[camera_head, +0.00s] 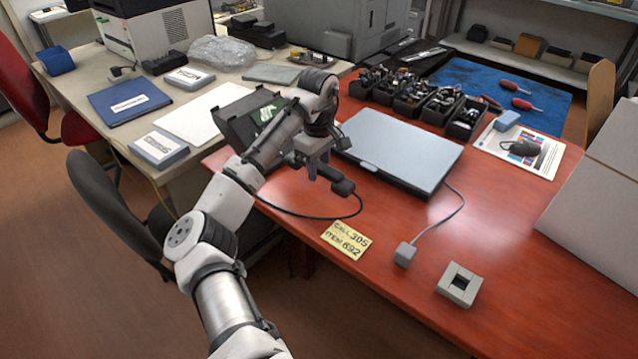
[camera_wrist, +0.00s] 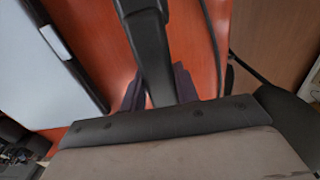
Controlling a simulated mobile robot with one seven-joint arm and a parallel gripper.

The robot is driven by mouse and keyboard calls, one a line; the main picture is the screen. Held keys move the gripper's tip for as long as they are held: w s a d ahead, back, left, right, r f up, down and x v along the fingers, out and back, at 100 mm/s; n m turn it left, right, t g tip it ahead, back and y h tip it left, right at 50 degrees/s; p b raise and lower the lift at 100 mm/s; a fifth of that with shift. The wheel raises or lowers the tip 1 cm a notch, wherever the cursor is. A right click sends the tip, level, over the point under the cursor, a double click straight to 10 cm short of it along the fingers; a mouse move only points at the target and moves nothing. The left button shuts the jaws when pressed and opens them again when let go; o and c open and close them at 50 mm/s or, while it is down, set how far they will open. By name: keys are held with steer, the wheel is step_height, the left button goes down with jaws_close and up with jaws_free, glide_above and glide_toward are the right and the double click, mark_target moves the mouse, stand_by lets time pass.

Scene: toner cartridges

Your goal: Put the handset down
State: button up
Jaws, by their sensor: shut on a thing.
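My gripper (camera_head: 314,168) is shut on the black handset (camera_head: 342,184), above the front part of the red desk. In the wrist view the handset (camera_wrist: 150,45) runs up between the two dark fingers (camera_wrist: 160,88) of my gripper. The head view does not clearly show whether the handset touches the desk. A black cord loops from it over the desk. The dark phone base (camera_head: 238,128) with a green screen stands to the left, partly hidden by my arm.
A closed grey laptop (camera_head: 398,148) lies right of my gripper. A yellow note (camera_head: 345,240), a small grey box on a cable (camera_head: 405,254) and a grey square block (camera_head: 459,285) lie nearer the front. Black bins (camera_head: 412,98) stand behind. The desk right of the note has free room.

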mark_target(318, 194)
steer(key=shift+f, duration=2.85)
steer(key=o, duration=1.1)
steer(key=shift+f, duration=0.1)
steer(key=shift+c, duration=0.2)
step_height(318, 194, up, 12)
steer(key=shift+r, duration=0.15)
